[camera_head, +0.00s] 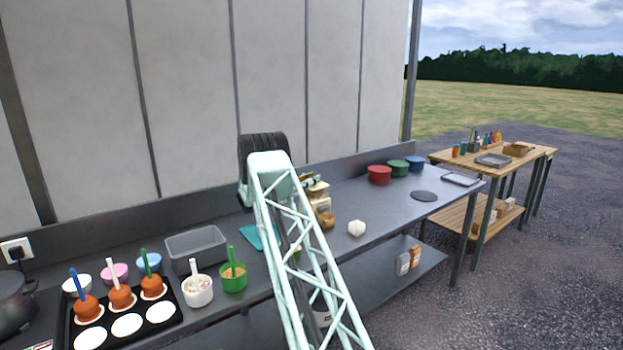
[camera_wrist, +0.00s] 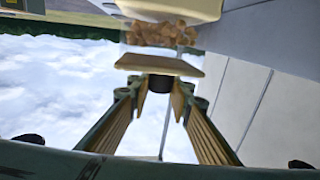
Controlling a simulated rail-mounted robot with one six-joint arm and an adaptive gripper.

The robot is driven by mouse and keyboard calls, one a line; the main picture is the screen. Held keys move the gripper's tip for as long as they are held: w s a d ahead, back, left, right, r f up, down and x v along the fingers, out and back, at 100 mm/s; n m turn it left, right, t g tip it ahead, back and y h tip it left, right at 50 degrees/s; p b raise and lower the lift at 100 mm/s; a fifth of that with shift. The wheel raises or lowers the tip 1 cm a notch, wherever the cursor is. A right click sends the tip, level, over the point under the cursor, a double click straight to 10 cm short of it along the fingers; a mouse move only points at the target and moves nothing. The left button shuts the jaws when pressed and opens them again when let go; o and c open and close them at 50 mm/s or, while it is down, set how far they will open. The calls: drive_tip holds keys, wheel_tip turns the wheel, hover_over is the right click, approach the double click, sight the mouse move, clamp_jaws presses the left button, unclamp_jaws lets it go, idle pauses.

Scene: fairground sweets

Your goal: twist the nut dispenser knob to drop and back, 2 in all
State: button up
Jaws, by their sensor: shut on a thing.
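The nut dispenser (camera_head: 322,204) stands on the steel counter, cream-coloured and partly hidden behind my arm in the head view. In the wrist view its clear container of brown nuts (camera_wrist: 160,34) shows at the top, with a tan plate (camera_wrist: 160,64) below it. My gripper (camera_wrist: 160,98) has its two fingers closed in on the dark knob (camera_wrist: 162,84) at the edge of that plate. The fingers are shut on it. How far the knob is turned cannot be told. In the head view my arm hides most of the grip.
Red (camera_head: 379,175), green (camera_head: 398,167) and blue pots stand behind. Toffee apples on a tray (camera_head: 172,322), a green cup (camera_head: 233,283) and a grey bin (camera_head: 196,248) stand left.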

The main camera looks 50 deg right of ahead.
drive_tip(key=shift+r+m+g+y+p, duration=0.1)
drive_tip(key=shift+m+g+y+p, duration=0.3)
drive_tip(key=shift+m+g, duration=0.6)
drive_tip(key=o, duration=0.8)
drive_tip(key=shift+o, duration=0.2)
drive_tip(key=shift+a, duration=0.1)
drive_tip(key=v, duration=1.1)
drive_tip(key=shift+w+a, duration=0.25)
drive_tip(key=shift+a, duration=0.05)
